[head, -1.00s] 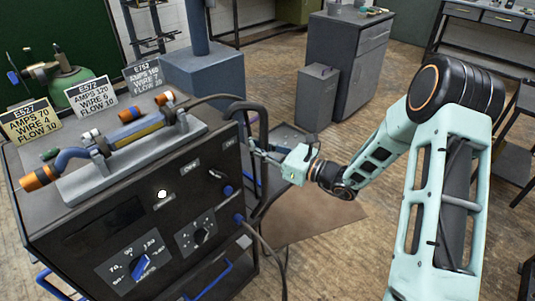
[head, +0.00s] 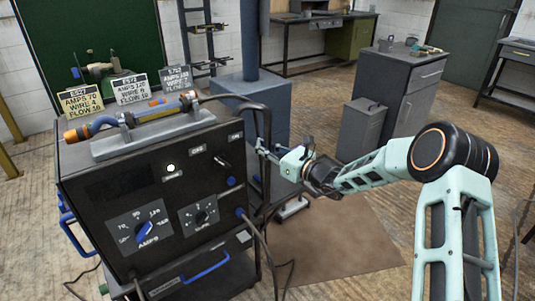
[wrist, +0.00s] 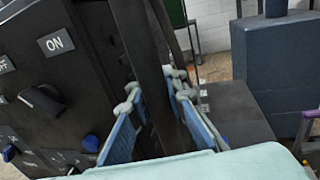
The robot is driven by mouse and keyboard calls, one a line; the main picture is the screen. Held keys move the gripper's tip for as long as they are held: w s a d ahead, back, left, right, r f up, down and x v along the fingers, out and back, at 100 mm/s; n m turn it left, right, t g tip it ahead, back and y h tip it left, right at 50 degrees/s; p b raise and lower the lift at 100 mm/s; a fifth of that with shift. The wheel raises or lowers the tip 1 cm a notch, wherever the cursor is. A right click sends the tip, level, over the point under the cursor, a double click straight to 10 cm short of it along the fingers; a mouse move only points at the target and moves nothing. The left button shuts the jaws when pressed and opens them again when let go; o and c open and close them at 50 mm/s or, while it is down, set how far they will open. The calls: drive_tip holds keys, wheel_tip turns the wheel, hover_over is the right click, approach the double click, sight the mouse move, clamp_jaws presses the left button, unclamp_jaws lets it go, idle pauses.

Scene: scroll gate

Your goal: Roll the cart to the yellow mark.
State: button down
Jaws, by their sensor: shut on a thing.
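The cart carries a black welding machine (head: 170,190) with dials, switches and blue handles, at the left of the head view. A dark upright handle bar (wrist: 150,70) rises at its right side. My gripper (head: 268,152) is at this bar. In the wrist view, the blue finger pads of my gripper (wrist: 155,115) lie on either side of the bar and are shut on it. The machine's front panel with its ON label shows at the left there. I see no yellow mark on the floor in either view.
A blue column on a block (head: 250,105) stands behind the cart. A grey cabinet (head: 405,100) and a smaller grey bin (head: 362,130) stand behind my arm. A brown mat (head: 335,235) lies right of the cart, on open wooden floor. Cables hang at the cart's front.

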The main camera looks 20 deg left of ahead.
drive_tip(key=shift+w+d+f, duration=0.15)
drive_tip(key=shift+w+d, duration=0.1)
drive_tip(key=shift+d, duration=0.3)
drive_tip(key=c, duration=1.8)
unclamp_jaws()
drive_tip(key=shift+a, duration=0.1)
drive_tip(key=shift+s, duration=0.1)
drive_tip(key=v, duration=1.2)
